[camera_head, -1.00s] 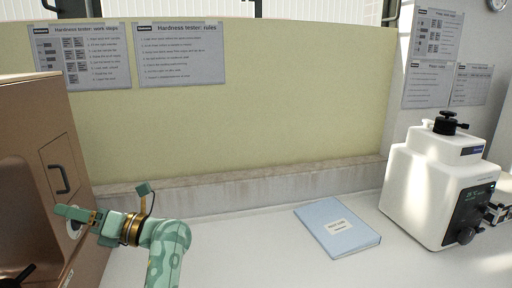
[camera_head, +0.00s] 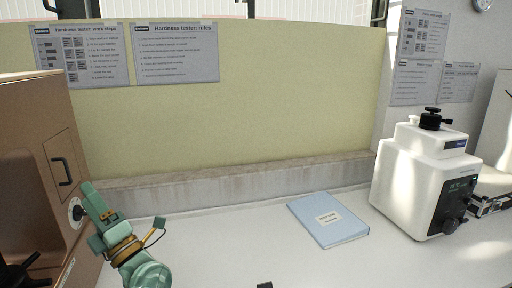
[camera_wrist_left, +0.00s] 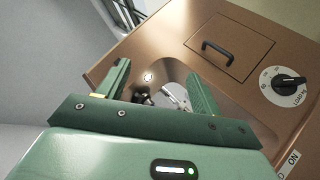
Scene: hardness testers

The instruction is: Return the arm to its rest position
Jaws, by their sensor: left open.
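My left gripper (camera_head: 92,198) is in the lower left of the head view, its green fingers pointing up and to the left, beside the copper-coloured hardness tester (camera_head: 28,150). In the left wrist view the two green fingers of this gripper (camera_wrist_left: 160,88) are spread apart with nothing between them. Beyond them lie the copper tester's front (camera_wrist_left: 150,42), its black handle (camera_wrist_left: 218,52) and a black rotary knob (camera_wrist_left: 288,84). In the head view the gripper partly overlaps the edge of the round dial (camera_head: 76,212). My right gripper is not in view.
A light-blue folder (camera_head: 322,226) lies on the white table (camera_head: 220,250). A white tester (camera_head: 415,185) with a black top knob stands at the right. A yellow partition (camera_head: 240,110) with posted sheets stands behind.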

